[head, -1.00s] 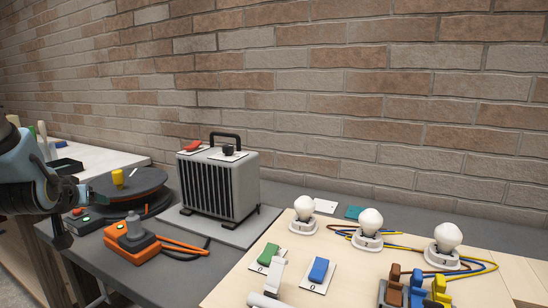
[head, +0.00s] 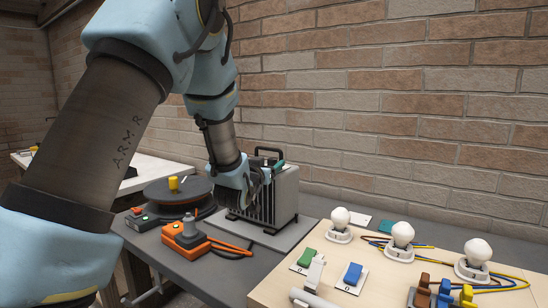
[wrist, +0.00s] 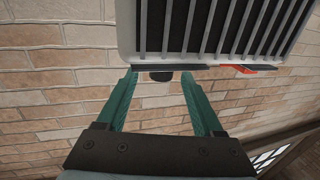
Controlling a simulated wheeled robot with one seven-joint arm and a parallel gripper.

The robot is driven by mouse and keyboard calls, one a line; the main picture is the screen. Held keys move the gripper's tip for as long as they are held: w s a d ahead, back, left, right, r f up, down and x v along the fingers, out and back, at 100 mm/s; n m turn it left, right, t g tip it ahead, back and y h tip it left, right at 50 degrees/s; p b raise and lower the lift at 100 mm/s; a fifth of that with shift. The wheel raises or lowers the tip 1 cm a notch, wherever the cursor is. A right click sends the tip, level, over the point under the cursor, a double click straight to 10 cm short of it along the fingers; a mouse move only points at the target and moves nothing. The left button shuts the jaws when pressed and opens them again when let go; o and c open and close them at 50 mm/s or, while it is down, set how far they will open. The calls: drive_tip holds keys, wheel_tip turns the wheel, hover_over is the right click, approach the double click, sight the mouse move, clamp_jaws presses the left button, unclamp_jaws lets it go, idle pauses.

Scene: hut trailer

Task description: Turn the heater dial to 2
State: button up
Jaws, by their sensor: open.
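The grey heater (head: 287,200) with dark vertical slats stands on a flat grey board in the head view. My gripper (head: 273,171) is at the heater's top front edge, below its black handle (head: 268,151), and hides the dial there. In the wrist view the heater appears upside down at the top (wrist: 225,30). Its round black dial (wrist: 161,76) shows between the tips of my two green fingers (wrist: 159,80), which are apart with a gap on each side. Contact cannot be told. The dial's numbers and pointer are not visible.
A red switch (wrist: 238,69) sits beside the dial on the heater top. Left of the heater are a dark round plate (head: 180,192) with a yellow knob and an orange box (head: 184,241) with cables. Light bulbs (head: 402,235) and switches stand on the wooden board at right.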

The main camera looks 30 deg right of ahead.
sight(271, 163)
drive_tip(key=shift+p+x, duration=0.4)
drive_tip(key=shift+x, duration=1.2)
drive_tip(key=shift+w, duration=0.1)
clamp_jaws()
